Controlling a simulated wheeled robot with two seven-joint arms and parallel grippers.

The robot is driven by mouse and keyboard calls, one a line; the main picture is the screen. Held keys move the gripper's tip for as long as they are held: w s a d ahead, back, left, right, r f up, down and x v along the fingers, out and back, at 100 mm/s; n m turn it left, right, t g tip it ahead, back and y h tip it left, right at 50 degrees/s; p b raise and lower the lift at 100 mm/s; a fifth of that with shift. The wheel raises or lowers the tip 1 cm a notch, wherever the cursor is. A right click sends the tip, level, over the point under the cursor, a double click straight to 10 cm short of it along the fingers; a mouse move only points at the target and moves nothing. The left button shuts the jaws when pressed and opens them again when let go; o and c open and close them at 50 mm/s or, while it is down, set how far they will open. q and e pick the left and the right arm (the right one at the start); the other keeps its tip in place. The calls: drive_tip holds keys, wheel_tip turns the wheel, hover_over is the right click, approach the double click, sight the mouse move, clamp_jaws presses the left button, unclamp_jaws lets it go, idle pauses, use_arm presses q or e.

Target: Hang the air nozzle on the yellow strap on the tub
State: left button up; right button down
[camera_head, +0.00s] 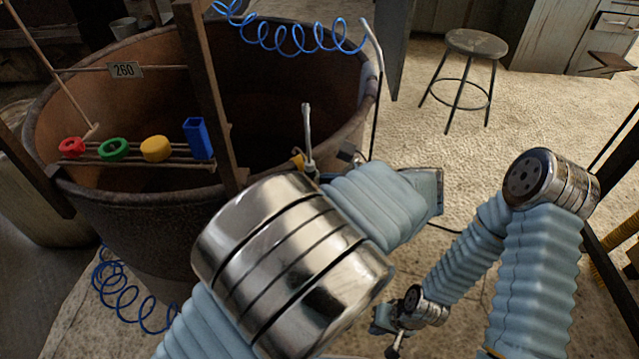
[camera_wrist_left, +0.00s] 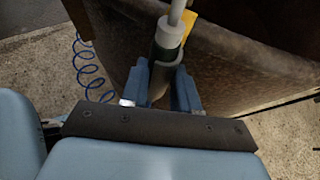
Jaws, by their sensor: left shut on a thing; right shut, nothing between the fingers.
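The air nozzle (camera_head: 308,130) is a thin pale grey tube that stands nearly upright at the near right rim of the tub (camera_head: 120,215). In the left wrist view its grey body (camera_wrist_left: 167,40) is clasped between the blue fingers of my left gripper (camera_wrist_left: 165,88), which is shut on it. The yellow strap (camera_head: 297,160) shows as a small patch beside the nozzle at the rim. In the left wrist view the strap (camera_wrist_left: 188,26) is just behind and right of the nozzle, partly hidden; I cannot tell whether they touch. My right gripper (camera_head: 396,340) is shut and empty, low over the floor.
A rack rail (camera_head: 140,162) across the tub carries red, green, yellow and blue pieces. A brown post (camera_head: 212,95) rises in front of the tub. A blue coiled hose (camera_head: 290,42) hangs at the back, another (camera_head: 120,295) lies front left. A stool (camera_head: 475,45) stands on open floor.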

idle(0.3)
use_arm(q)
drive_tip(key=shift+f, duration=0.7)
drive_tip(key=o, duration=0.9)
